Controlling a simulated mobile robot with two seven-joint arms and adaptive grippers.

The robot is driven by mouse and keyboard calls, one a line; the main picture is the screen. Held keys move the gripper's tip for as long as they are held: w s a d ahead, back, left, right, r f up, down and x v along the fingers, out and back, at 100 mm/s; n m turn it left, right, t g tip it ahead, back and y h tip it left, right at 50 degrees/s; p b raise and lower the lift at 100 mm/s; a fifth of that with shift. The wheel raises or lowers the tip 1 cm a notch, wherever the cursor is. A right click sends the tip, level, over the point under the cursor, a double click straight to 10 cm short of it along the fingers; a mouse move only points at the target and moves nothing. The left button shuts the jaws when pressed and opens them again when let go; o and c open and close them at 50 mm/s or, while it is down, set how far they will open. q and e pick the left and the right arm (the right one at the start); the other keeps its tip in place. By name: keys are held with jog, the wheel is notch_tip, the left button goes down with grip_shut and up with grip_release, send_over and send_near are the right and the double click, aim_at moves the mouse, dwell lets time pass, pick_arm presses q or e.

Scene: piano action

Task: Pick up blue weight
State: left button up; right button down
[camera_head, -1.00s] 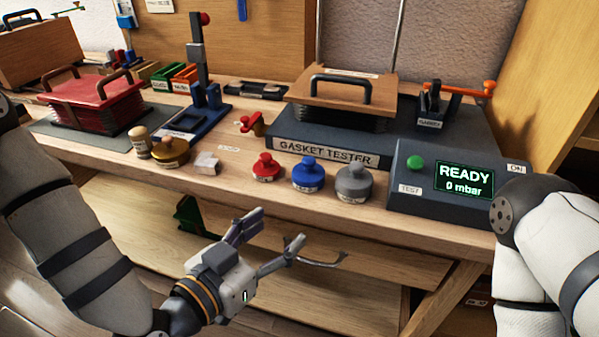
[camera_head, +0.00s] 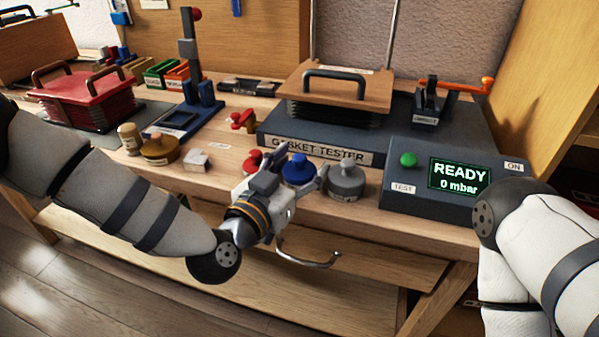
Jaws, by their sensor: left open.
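The blue weight (camera_head: 297,170) has a round knob and stands on the bench near its front edge, in front of the gasket tester. My left gripper (camera_head: 288,168) is open, with its fingers reaching towards the blue weight from the front. One finger shows on each side of the weight in the picture; I cannot tell whether they touch it. The gripper hides the lower front of the blue weight. My right arm is at the right edge, and its gripper is out of view.
A red weight (camera_head: 253,159), partly hidden, stands left of the blue one and a grey weight (camera_head: 346,180) close on its right. Behind is the gasket tester (camera_head: 318,149), with its display box (camera_head: 440,205) at right. A brass weight (camera_head: 160,149) and white block (camera_head: 196,160) stand farther left.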

pick_arm(q)
grip_shut()
jog(key=shift+r, duration=0.15)
jog(key=shift+r, duration=0.1)
